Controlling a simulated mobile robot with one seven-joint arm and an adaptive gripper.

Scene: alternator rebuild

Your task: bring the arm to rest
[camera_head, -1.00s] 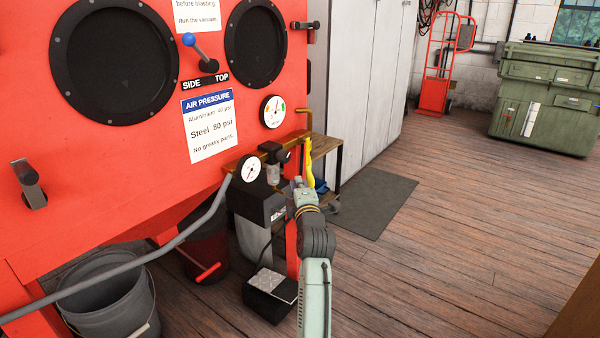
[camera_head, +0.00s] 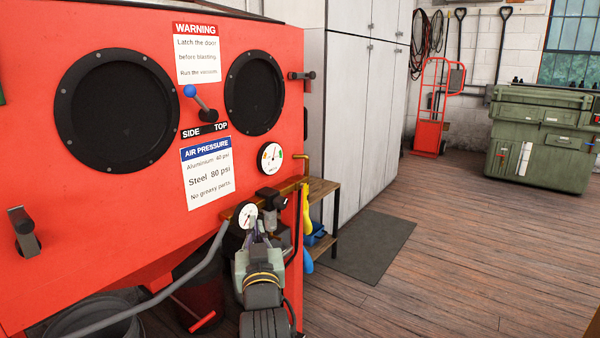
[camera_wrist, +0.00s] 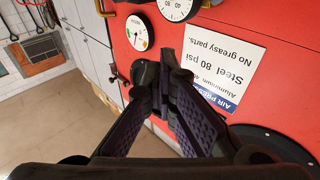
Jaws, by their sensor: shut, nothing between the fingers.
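My gripper (camera_head: 258,230) is in front of the red blasting cabinet (camera_head: 225,55), near the small gauge on its lower pipework. My forearm comes up from the bottom edge of the head view. In the wrist view my gripper (camera_wrist: 163,88) has its fingers drawn together with nothing between them. The cabinet's red front fills much of that view behind the fingers. I cannot tell how far the fingertips are from the cabinet.
A pressure gauge (camera_head: 270,158), a small gauge (camera_head: 245,214) and a grey hose (camera_head: 165,290) are close around my arm. A wooden shelf stand (camera_head: 322,188) is just right. Open plank floor (camera_head: 450,250) lies right, with a dark mat (camera_head: 365,247).

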